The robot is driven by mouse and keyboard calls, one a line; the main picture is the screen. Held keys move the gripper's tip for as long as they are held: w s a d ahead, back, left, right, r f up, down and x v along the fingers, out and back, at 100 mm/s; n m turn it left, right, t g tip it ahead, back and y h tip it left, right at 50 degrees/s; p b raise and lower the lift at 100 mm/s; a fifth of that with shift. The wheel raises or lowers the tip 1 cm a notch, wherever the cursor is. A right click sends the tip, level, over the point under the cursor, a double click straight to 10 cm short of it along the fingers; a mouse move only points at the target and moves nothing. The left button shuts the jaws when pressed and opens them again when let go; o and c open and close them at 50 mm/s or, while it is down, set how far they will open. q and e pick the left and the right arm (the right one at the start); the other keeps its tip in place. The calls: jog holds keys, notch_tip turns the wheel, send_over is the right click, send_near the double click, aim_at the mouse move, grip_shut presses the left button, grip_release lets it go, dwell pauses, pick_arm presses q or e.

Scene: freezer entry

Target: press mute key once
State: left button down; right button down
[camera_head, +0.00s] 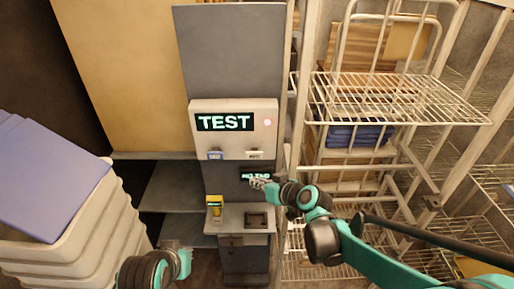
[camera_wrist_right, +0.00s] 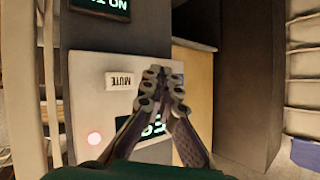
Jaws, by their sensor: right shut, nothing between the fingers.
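The white mute key (camera_head: 255,155) sits at the lower right of a pale alarm panel (camera_head: 233,107) on a grey column.
A blue key (camera_head: 215,155) is at the panel's lower left. The panel's screen (camera_head: 224,122) reads TEST, beside a pinkish light (camera_head: 267,122). A yellow device (camera_head: 214,204) stands on the ledge below. Stacked crates (camera_head: 75,230) stand left; a wire rack (camera_head: 395,98) stands right.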

jog(key=shift+s, duration=0.1)
send_near(252, 158)
jog(key=w+a+f, duration=0.1)
jog(key=a+f, duration=0.2)
jog(key=a, duration=0.1)
jog(key=shift+w+d+f+b, duration=0.1)
jog(key=shift+w+f+b, duration=0.1)
jog(key=shift+w+b, duration=0.55)
jog(key=shift+w, duration=0.25)
dwell(0.8)
jog(key=shift+w, duration=0.4)
jog(key=shift+w, duration=0.5)
dwell(0.8)
jog(key=shift+s, duration=0.95)
